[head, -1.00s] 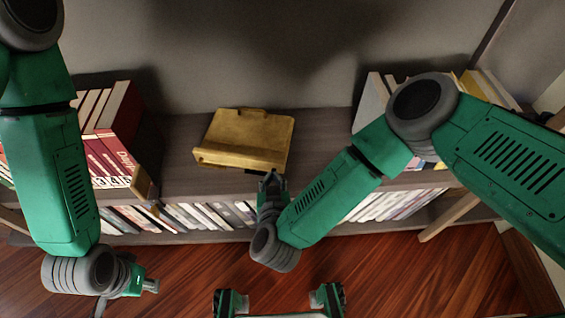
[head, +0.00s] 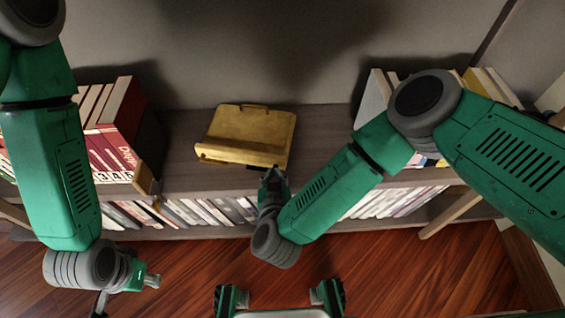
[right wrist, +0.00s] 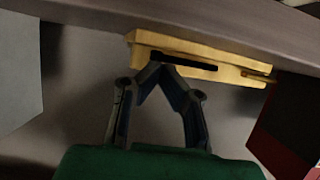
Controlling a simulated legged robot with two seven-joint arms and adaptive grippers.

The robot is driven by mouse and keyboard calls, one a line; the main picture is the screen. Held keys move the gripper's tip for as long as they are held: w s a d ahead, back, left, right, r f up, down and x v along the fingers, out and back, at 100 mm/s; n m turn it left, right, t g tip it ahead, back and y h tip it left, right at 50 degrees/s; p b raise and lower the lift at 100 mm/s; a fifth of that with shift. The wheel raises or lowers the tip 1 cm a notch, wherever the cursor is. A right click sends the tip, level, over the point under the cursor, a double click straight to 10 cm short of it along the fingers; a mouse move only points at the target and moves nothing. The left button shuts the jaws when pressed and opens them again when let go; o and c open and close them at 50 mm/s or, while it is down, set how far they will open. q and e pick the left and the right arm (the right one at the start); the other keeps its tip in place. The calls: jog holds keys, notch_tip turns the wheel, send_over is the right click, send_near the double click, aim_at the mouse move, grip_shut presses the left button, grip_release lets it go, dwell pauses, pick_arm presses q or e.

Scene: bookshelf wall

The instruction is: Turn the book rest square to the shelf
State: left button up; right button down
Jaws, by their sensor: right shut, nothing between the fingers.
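The yellow book rest (head: 248,132) lies on the shelf top (head: 330,140) in the middle of the head view. Its front ledge slopes down to the right, at an angle to the shelf's front edge. My right gripper (head: 270,172) is shut and empty, at the rest's front edge, right of the ledge's middle. In the right wrist view its tips (right wrist: 157,67) meet in front of the dark slot in the rest (right wrist: 185,52); I cannot tell whether they touch it. My left gripper (head: 150,282) hangs low left over the floor, far from the rest; its jaw opening is unclear.
Red and white books (head: 112,145) stand left of the rest, with a wooden block (head: 144,178) at their front corner. More books (head: 372,95) stand at the right, partly behind my right arm. A lower row of books (head: 210,211) fills the shelf beneath. The shelf top beside the rest is clear.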

jog(key=shift+w, duration=0.5)
dwell(0.4)
jog(key=shift+s, duration=0.15)
jog(key=shift+p+v, duration=0.65)
jog(key=shift+v, duration=0.25)
jog(key=shift+s+f+p, duration=0.15)
jog(key=shift+s+p, duration=0.1)
jog(key=shift+s, duration=0.3)
jog(key=shift+s+f+p, duration=0.2)
jog(key=shift+s, duration=0.3)
